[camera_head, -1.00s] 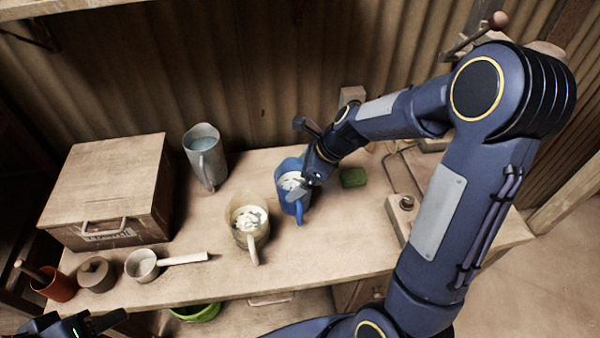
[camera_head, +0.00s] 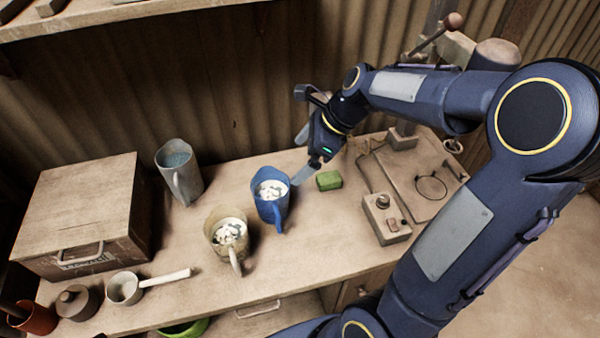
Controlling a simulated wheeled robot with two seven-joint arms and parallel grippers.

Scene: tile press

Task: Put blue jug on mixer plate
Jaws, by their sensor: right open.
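The blue jug (camera_head: 269,212) stands upright on the bench in the head view, with white pieces inside and its handle toward me. My right gripper (camera_head: 302,155) is open and empty, just to the right of and behind the jug. Its lower finger is close to the jug's rim; I cannot tell if they touch. A flat plate-like slab (camera_head: 411,165) with a dark ring on it lies at the right of the bench; I cannot tell for certain that it is the mixer plate. My left gripper is not in view.
A beige jug (camera_head: 216,236) with white pieces stands left of the blue one, and a grey jug (camera_head: 186,184) stands behind. A green block (camera_head: 329,180) and a control box (camera_head: 383,222) lie to the right. A wooden box (camera_head: 75,215) fills the left.

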